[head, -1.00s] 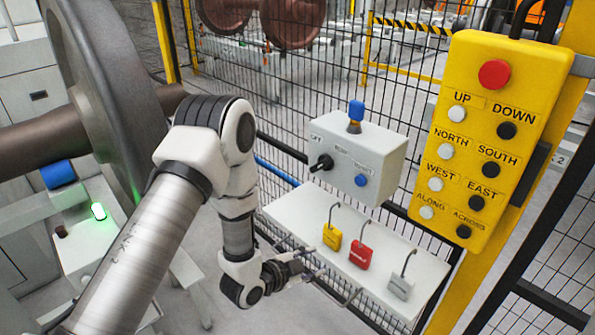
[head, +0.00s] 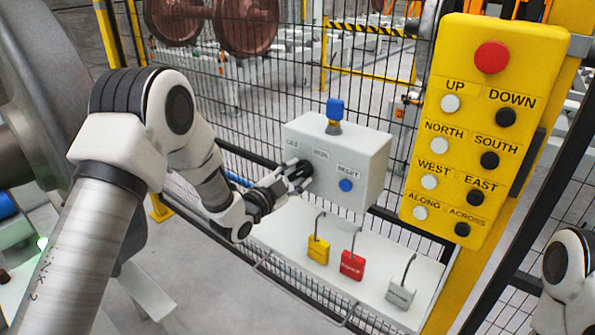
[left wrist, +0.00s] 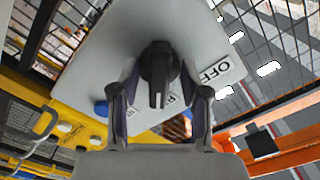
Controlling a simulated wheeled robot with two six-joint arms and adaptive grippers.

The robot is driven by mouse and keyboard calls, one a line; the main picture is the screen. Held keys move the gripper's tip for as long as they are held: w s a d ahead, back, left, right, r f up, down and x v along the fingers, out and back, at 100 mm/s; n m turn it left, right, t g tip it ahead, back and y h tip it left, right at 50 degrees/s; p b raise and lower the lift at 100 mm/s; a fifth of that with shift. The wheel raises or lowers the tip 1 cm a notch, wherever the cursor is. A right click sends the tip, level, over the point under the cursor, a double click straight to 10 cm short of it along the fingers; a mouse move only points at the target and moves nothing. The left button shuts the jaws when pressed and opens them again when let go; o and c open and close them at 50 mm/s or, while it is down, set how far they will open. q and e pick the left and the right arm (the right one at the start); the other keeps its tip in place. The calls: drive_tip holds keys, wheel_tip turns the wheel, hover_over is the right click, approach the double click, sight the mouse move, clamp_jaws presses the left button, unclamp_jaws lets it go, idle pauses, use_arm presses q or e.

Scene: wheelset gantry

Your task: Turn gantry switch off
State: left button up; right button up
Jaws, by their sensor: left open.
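The grey switch box (head: 365,157) hangs on the mesh fence in the middle of the head view. Its black rotary switch knob (left wrist: 158,72) shows clearly in the left wrist view, with an OFF label (left wrist: 214,72) to its right. My left gripper (head: 293,174) is open at the box's front face. In the left wrist view its fingers (left wrist: 159,92) stand on either side of the knob; I cannot tell if they touch it. In the head view the fingers partly cover the knob. My right gripper is not in view.
A blue button (head: 346,185) sits right of the switch, and a blue-topped part (head: 335,110) on the box. Yellow (head: 318,250), red (head: 352,265) and grey (head: 400,294) padlocks hang on the panel below. A yellow pendant (head: 480,130) stands right.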

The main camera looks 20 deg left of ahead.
use_arm(q)
drive_tip(key=shift+w+d+r, duration=0.1)
drive_tip(key=shift+w+d, duration=0.2)
drive_tip(key=shift+d, duration=0.05)
drive_tip(key=shift+a, duration=0.1)
clamp_jaws()
drive_tip(key=shift+n, duration=0.4)
drive_tip(key=n+b, duration=0.1)
drive_tip(key=n, duration=0.7)
drive_tip(key=shift+b, duration=0.3)
drive_tip(key=n, duration=0.4)
drive_tip(key=shift+r, duration=0.1)
drive_tip(key=n, duration=0.5)
